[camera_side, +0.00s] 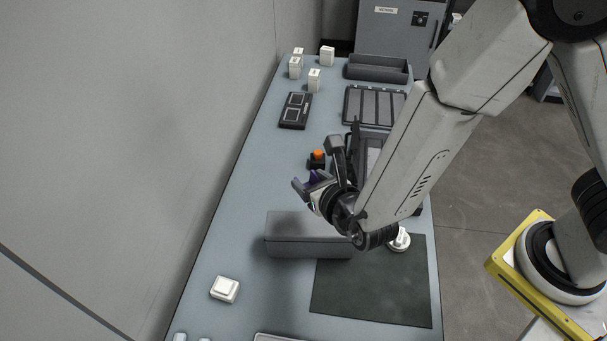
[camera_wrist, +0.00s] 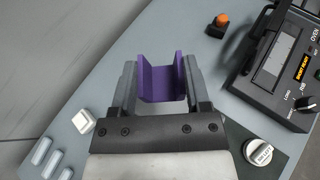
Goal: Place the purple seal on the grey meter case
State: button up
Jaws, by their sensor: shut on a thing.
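The purple seal (camera_wrist: 160,82) is a U-shaped piece held between the two fingers of my gripper (camera_wrist: 155,88) in the wrist view. In the side view the seal (camera_side: 318,177) shows at the tip of my gripper (camera_side: 314,185), above the table and partly hidden by the fingers. A long grey box (camera_side: 300,245), which looks like the grey meter case, lies on the table just below and in front of my gripper in the side view. My wrist hides its right end. I cannot make it out in the wrist view, where my gripper covers the middle.
A dark device with a screen and knobs (camera_wrist: 285,65) stands to the right. An orange button (camera_wrist: 222,19) is near it. A white knob-like piece (camera_side: 400,241) sits by the dark mat (camera_side: 370,295). A white block (camera_side: 225,289) stands front left. Trays (camera_side: 377,68) lie at the back.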

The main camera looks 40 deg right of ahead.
jog(key=shift+s+a+r+n+y, duration=0.1)
jog(key=shift+s+a+n+y, duration=0.2)
jog(key=shift+s+n+y, duration=0.5)
jog(key=shift+s, duration=0.1)
send_over(314, 226)
jog(key=shift+a+f, duration=0.1)
jog(key=shift+f, duration=2.1)
jog(key=shift+f, duration=0.15)
jog(key=shift+f, duration=1.65)
jog(key=shift+f, duration=0.1)
jog(key=o, duration=1.3)
jog(key=shift+c, duration=0.2)
